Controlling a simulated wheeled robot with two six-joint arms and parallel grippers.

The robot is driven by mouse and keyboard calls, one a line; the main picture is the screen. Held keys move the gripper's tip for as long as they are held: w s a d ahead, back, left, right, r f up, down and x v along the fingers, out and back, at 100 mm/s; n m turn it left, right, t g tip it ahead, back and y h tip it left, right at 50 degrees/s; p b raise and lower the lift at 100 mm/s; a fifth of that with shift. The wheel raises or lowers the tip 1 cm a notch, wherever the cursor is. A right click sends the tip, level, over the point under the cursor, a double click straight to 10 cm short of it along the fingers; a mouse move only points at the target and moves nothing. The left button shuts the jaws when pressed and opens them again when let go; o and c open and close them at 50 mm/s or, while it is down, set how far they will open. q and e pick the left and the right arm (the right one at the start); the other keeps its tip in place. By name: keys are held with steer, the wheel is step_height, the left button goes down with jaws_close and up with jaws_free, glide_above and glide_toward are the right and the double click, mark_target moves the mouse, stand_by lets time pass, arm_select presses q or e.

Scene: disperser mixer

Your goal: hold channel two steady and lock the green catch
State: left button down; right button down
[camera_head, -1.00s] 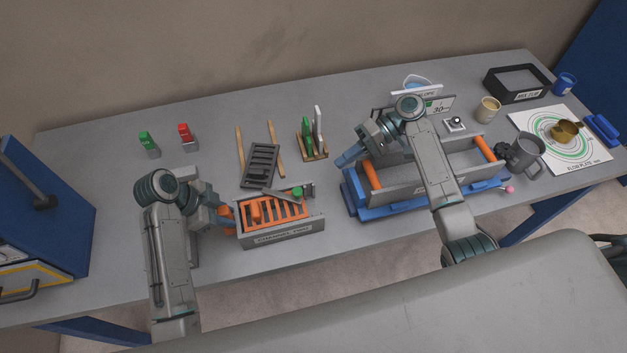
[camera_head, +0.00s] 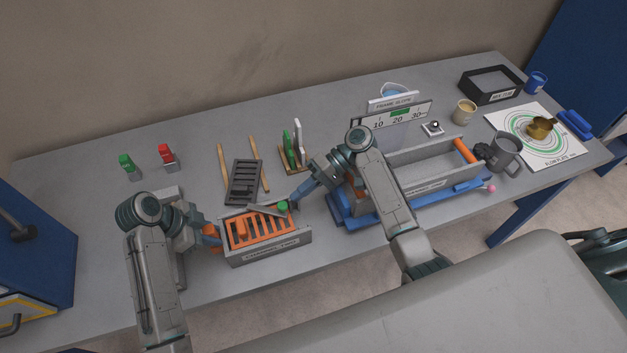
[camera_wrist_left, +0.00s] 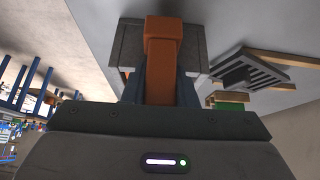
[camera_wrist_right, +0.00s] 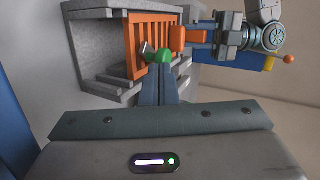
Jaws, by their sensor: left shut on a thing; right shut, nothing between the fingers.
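Channel two (camera_head: 270,252) is a grey box with an orange slotted grid, standing on the table at front left. My left gripper (camera_head: 211,239) is shut on the orange handle at its left end; in the left wrist view the handle (camera_wrist_left: 162,50) sits between the fingers. The green catch (camera_head: 282,205) is a small green knob at the box's back right corner, by a grey bar lying over the grid. My right gripper (camera_head: 294,197) is shut and empty, its tips close beside the catch. In the right wrist view the catch (camera_wrist_right: 163,57) is just beyond the fingertips; I cannot tell whether they touch.
A dark slotted grate (camera_head: 242,182) lies behind the box between wooden strips. A rack with green and white plates (camera_head: 297,143) stands further back. A second grey channel in a blue frame (camera_head: 440,200) lies right, partly behind my right arm.

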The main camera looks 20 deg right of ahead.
steer(key=shift+s+a+f, duration=0.1)
steer(key=shift+a+f, duration=0.15)
steer(key=shift+a, duration=0.2)
steer(key=shift+s+a+f+m+t, duration=0.15)
steer(key=shift+s+m+t, duration=0.2)
steer(key=shift+m+t, duration=0.4)
steer(key=shift+s+t, duration=0.15)
steer(key=shift+t, duration=0.1)
